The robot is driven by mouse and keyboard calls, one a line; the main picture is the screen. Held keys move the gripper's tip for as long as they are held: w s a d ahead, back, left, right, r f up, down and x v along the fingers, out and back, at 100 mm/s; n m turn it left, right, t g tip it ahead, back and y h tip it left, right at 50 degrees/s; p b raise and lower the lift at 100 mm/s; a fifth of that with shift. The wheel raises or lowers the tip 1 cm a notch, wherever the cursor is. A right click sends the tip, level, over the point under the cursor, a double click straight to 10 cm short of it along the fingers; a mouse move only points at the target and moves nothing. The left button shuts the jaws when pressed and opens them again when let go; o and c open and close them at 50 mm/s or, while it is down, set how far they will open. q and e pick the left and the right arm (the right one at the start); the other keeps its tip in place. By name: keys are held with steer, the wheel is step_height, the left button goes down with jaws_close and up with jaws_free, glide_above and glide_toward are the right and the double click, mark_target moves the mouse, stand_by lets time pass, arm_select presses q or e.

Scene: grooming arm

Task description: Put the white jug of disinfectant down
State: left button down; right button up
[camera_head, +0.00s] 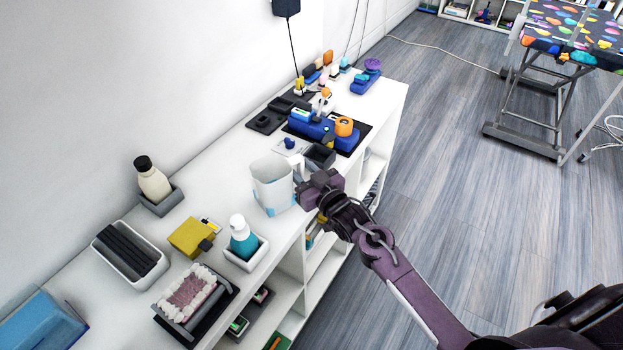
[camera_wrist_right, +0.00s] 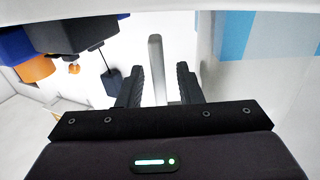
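The white jug (camera_head: 270,188) with light blue patches is upright on the white shelf top, near its front edge. I see no clear gap under it. Its handle (camera_head: 298,168) faces my right gripper (camera_head: 306,187), which comes in from the right. In the right wrist view, the handle (camera_wrist_right: 157,70) stands between the two dark fingers of my right gripper (camera_wrist_right: 160,84). A gap shows on each side of the handle, so the fingers are open around it. The jug's blue-patched wall (camera_wrist_right: 265,35) fills the right side there. My left gripper is not in view.
A teal pump bottle (camera_head: 243,240) in a white holder and a yellow block (camera_head: 190,238) stand left of the jug. A blue device with an orange ring (camera_head: 344,127) lies beyond it. A white bottle (camera_head: 151,180) stands by the wall. Bare shelf top (camera_head: 222,185) lies left of the jug.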

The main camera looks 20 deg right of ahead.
steer(key=v, duration=1.1)
steer(key=shift+s, duration=0.4)
steer(key=shift+d, duration=0.1)
steer(key=s+d+f+g+h, duration=0.1)
steer(key=s+f+g, duration=0.25)
steer(key=f, duration=0.75)
steer(key=s+d+f+m+g+h, duration=0.15)
steer(key=s+f, duration=0.35)
steer(key=f, duration=0.7)
steer(key=s+f+g+h, duration=0.1)
steer(key=s+f+g, duration=0.25)
steer(key=f, duration=0.75)
steer(key=s+f+g+p, duration=0.1)
steer(key=s+f+g, duration=0.3)
steer(key=s, duration=1)
steer(key=s+f+g+h+p, duration=0.1)
steer(key=s+f+g, duration=0.3)
steer(key=s+f, duration=0.5)
steer(key=s+n, duration=0.1)
steer(key=s, duration=0.4)
steer(key=shift+a+f, duration=0.35)
steer(key=shift+f, duration=0.05)
steer(key=shift+w+h, duration=0.1)
steer(key=shift+h, duration=0.15)
